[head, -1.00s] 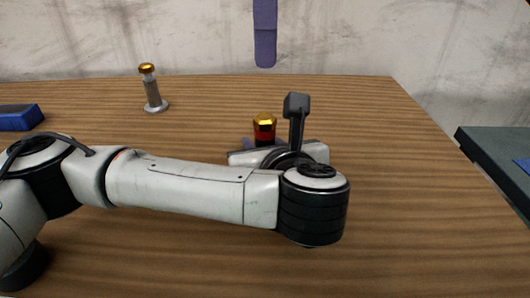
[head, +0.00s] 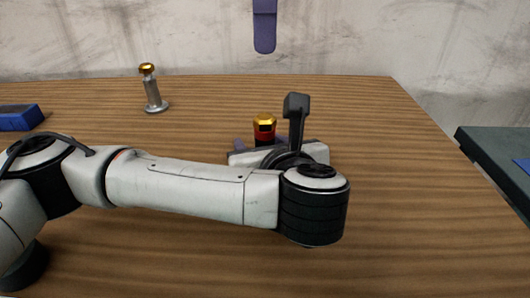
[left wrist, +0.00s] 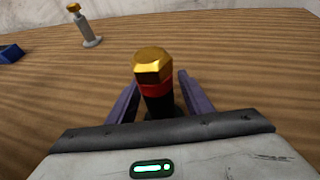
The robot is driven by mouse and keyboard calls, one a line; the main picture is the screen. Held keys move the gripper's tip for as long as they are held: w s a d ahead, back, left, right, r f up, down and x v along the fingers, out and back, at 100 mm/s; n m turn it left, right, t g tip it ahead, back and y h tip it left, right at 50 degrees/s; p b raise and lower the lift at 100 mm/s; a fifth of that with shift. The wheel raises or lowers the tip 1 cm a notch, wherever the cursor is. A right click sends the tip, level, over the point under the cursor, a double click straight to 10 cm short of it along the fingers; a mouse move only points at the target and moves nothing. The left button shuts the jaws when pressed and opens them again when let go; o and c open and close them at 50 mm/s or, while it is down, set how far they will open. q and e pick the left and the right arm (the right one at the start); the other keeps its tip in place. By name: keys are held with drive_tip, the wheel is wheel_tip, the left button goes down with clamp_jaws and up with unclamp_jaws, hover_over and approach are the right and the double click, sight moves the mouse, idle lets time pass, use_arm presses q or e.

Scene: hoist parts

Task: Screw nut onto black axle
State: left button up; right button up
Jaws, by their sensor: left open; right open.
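A gold hex nut (head: 264,120) sits on top of the black axle (head: 263,143), above a red band. The nut (left wrist: 152,65) and the upright axle (left wrist: 159,106) also show in the left wrist view. My left gripper (left wrist: 160,97) is open, with one purple finger on each side of the axle below the nut; in the head view my arm mostly hides it. My right gripper (head: 264,28) hangs at the top of the head view, above and apart from the nut; only a purple finger part shows. It is open and appears empty.
A grey post on a round foot (head: 154,100) with a gold top (head: 147,68) stands at the back left. A blue block (head: 20,117) lies at the left edge. A dark grey surface (head: 490,150) stands off the table's right side. The wooden table is otherwise clear.

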use_arm(q)
drive_tip(key=shift+s+d+r+p, duration=0.2)
drive_tip(key=shift+s+r+p, duration=0.1)
drive_tip(key=shift+r+p, duration=0.15)
drive_tip(key=shift+p+v, duration=0.9)
drive_tip(key=shift+p, duration=0.3)
drive_tip(key=v, duration=0.6)
drive_tip(key=shift+s+f, duration=0.2)
drive_tip(key=shift+s, duration=0.05)
drive_tip(key=shift+s+d+r, duration=0.1)
drive_tip(key=shift+s+r, duration=0.1)
drive_tip(key=shift+s, duration=0.35)
